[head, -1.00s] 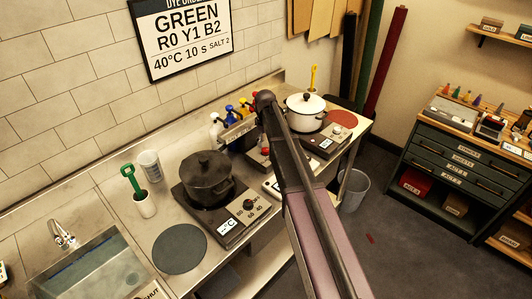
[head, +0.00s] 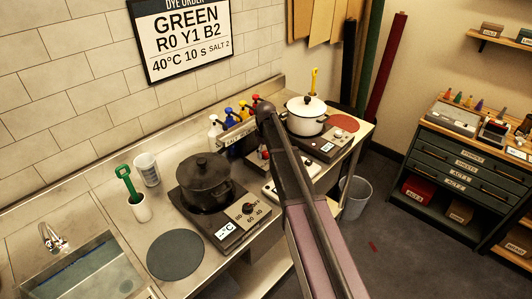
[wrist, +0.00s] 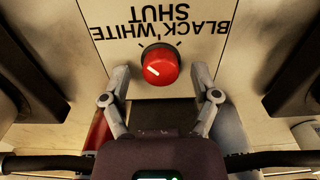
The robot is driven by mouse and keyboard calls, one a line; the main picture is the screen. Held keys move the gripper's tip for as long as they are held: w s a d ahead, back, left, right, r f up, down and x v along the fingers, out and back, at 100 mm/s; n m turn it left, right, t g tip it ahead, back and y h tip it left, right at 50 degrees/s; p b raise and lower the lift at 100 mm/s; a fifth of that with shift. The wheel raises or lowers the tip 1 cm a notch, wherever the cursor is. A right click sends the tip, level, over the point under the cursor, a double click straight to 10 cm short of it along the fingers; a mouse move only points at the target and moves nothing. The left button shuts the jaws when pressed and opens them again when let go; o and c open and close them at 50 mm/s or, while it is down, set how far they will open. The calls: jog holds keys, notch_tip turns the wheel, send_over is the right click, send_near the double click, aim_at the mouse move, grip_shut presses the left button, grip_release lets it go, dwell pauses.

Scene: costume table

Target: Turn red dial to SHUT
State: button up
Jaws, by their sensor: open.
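The red dial (wrist: 160,64) shows in the wrist view, on a pale panel (wrist: 230,60) with upside-down lettering BLACK, WHITE and SHUT. SHUT is above the dial in the picture, with WHITE to the left and BLACK to the right. A short slanted white mark is on the lower left of the dial's face. My gripper (wrist: 161,74) is open, one fingertip on either side of the dial with gaps showing. I cannot tell whether the fingertips reach its depth.
In the head view, a dark pot (head: 205,182) on a hotplate stands left of my arm and a white pot (head: 306,116) stands beyond it. Spray bottles (head: 231,118) stand near the wall. In the wrist view, dark shapes (wrist: 28,75) flank the panel.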

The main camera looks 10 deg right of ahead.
grip_shut()
jog(key=shift+d, duration=0.15)
jog(key=shift+m, duration=0.5)
jog(key=m, duration=0.3)
jog(key=shift+m, duration=2.4)
